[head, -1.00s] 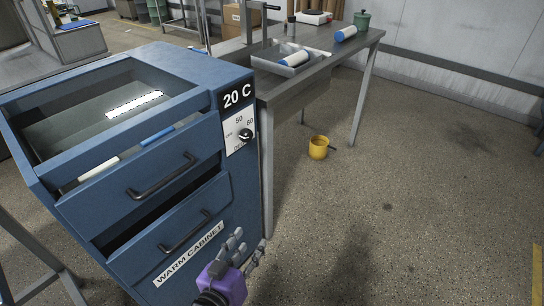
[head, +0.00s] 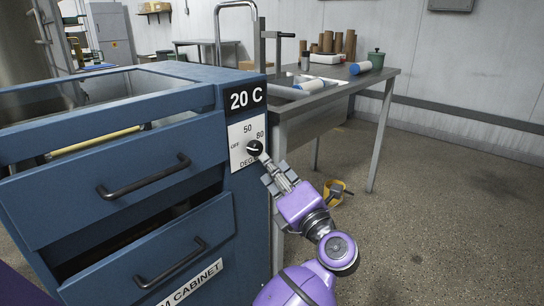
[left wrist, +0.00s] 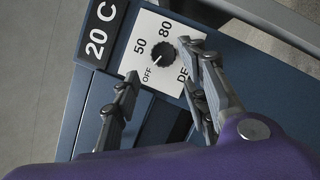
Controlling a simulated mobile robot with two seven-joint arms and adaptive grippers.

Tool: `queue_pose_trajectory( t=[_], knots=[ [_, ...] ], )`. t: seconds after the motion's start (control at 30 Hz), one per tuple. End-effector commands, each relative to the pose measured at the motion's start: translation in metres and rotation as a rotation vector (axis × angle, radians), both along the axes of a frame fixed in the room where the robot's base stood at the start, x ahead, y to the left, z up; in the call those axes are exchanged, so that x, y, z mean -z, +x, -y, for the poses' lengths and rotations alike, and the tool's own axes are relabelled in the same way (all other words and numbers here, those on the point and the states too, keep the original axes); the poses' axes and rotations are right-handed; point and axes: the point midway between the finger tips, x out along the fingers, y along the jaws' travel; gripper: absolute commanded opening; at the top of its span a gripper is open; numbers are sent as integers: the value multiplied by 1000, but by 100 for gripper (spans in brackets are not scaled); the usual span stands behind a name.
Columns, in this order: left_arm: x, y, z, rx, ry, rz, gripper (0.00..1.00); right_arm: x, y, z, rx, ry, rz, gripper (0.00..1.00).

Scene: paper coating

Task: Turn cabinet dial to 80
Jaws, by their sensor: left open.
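The blue warm cabinet (head: 250,210) stands at the left in the head view. Its white panel carries a black dial (head: 255,148) with marks OFF, 50 and 80, under a display (head: 245,97) reading 20 C. The dial (left wrist: 163,60) also shows in the left wrist view; a small pale mark on it seems to face the OFF side, but it is hard to read. My left gripper (head: 267,170) is open at the dial, just below and right of it. In the wrist view its fingers (left wrist: 160,66) are spread on either side of the dial, not closed on it. My right gripper is not in view.
A metal table (head: 345,86) with a sink, a blue-and-white bottle (head: 362,68) and a green pot (head: 377,57) stands right of the cabinet. Drawer handles (head: 150,182) project from the cabinet front.

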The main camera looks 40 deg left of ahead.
Motion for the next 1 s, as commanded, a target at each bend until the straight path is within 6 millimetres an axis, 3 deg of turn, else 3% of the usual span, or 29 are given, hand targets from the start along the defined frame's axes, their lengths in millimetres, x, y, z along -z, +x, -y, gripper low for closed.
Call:
queue_pose_trajectory(
  t=[0.5,0.83,1.0],
  knots=[
    [-15,26,-63,-4,5,1,41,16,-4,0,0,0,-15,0],
    [-16,29,-67,-2,3,0,41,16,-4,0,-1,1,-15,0],
    [-16,29,-67,-1,4,1,21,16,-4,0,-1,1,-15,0]
  ],
)
